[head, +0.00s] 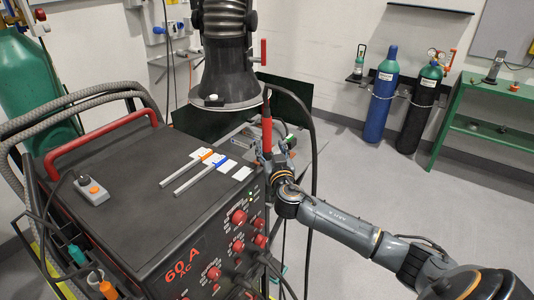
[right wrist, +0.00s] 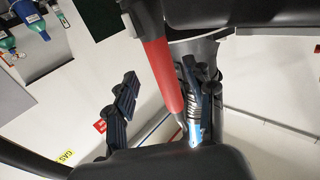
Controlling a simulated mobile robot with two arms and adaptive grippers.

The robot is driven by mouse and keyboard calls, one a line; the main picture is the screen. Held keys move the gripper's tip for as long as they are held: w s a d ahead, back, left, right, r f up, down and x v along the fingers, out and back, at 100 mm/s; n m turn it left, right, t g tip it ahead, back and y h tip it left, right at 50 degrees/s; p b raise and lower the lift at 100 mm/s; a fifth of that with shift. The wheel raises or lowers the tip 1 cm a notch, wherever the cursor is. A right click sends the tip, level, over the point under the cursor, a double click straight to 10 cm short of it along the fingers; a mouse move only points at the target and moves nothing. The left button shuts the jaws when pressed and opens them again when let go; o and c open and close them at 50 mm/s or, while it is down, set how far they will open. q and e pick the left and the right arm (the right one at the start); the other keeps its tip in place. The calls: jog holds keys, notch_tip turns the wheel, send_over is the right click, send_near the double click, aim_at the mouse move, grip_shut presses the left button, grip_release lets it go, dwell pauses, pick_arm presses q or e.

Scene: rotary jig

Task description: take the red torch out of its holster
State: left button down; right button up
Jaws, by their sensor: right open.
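The red torch (head: 267,128) stands nearly upright just past the right edge of the black welding machine, with a dark cable at its top. My right gripper (head: 276,150) is at its lower part and partly hides it. In the right wrist view the torch (right wrist: 158,62) runs between the two spread dark fingers of the gripper (right wrist: 160,85), apart from the left finger; I cannot tell whether the right finger touches it. The holster cannot be made out behind the gripper. My left gripper is not in view.
The welding machine (head: 120,165) carries two rods (head: 195,172), white cards and a grey remote (head: 91,190). A large fume hood (head: 225,85) hangs just above and left of the torch. A black cable (head: 313,140) loops at its right. The floor at right is clear.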

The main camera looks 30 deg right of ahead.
aim_at(268, 145)
jog(key=shift+f+p+x, duration=0.15)
jog(key=shift+p+x, duration=0.3)
jog(key=shift+x, duration=0.75)
jog(key=shift+f+p+x, duration=0.2)
jog(key=shift+p+x, duration=0.2)
jog(key=shift+x, duration=0.75)
jog(key=shift+w+a, duration=0.1)
jog(key=shift+a, duration=0.05)
grip_shut()
